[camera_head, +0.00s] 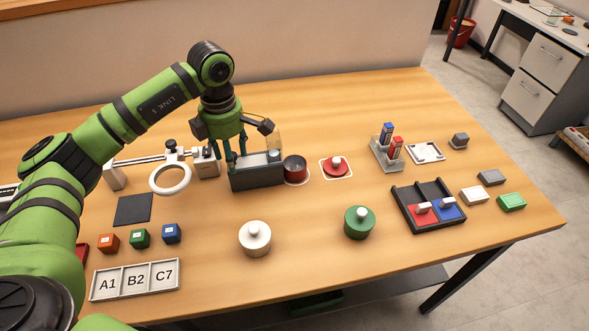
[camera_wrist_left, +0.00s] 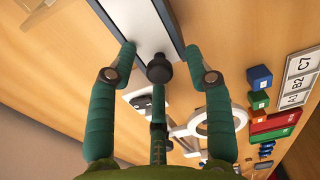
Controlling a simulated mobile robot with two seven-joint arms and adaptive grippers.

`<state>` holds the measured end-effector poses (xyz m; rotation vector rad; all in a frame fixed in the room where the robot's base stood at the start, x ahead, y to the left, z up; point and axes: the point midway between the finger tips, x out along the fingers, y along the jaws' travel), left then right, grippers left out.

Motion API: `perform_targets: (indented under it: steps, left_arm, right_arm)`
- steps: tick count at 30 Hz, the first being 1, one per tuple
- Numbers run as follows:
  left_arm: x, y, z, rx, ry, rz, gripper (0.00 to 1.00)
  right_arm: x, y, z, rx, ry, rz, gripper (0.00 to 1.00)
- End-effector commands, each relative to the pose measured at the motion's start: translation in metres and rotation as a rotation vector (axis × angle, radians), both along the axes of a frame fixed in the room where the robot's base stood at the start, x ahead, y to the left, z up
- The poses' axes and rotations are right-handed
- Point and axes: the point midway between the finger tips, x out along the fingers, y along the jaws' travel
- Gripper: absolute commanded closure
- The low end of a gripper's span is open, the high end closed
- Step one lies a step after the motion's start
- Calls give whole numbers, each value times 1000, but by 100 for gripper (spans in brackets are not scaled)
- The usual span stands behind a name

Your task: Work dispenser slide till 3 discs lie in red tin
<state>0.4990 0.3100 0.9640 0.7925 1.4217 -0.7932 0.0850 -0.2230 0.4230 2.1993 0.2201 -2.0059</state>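The dispenser (camera_head: 257,176) is a dark grey box with a light top and a clear tube (camera_head: 275,142) at its right end. Its black slide knob (camera_wrist_left: 158,68) shows in the left wrist view. My left gripper (camera_head: 236,163) points down at the dispenser's left end; in the wrist view its three green fingers (camera_wrist_left: 160,56) stand spread around the knob, with gaps visible at both sides. The red tin (camera_head: 294,168) stands right of the dispenser; its inside looks dark, and I cannot make out discs. A red lid (camera_head: 337,168) with a pale knob lies farther right. My right gripper is not in view.
A white ring stand (camera_head: 170,180) is left of the dispenser. A white knobbed container (camera_head: 255,239) and a green one (camera_head: 359,222) stand in front. A dark tray (camera_head: 428,205) and a grey rack (camera_head: 387,153) are at the right.

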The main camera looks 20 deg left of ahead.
Motion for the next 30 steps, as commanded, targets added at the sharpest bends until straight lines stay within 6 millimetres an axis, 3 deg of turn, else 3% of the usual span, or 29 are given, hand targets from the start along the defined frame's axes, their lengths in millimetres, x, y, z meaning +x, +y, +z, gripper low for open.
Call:
perform_targets:
  steps: [7, 24, 30]
  left_arm:
    - [0, -1, 6, -2, -1, -2, 49]
    - [0, -1, 63, -1, -2, -2, 49]
    - [0, -1, 71, -2, 0, -2, 49]
  right_arm:
    - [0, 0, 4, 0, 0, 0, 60]
    - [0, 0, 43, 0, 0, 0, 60]
    - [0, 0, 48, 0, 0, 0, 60]
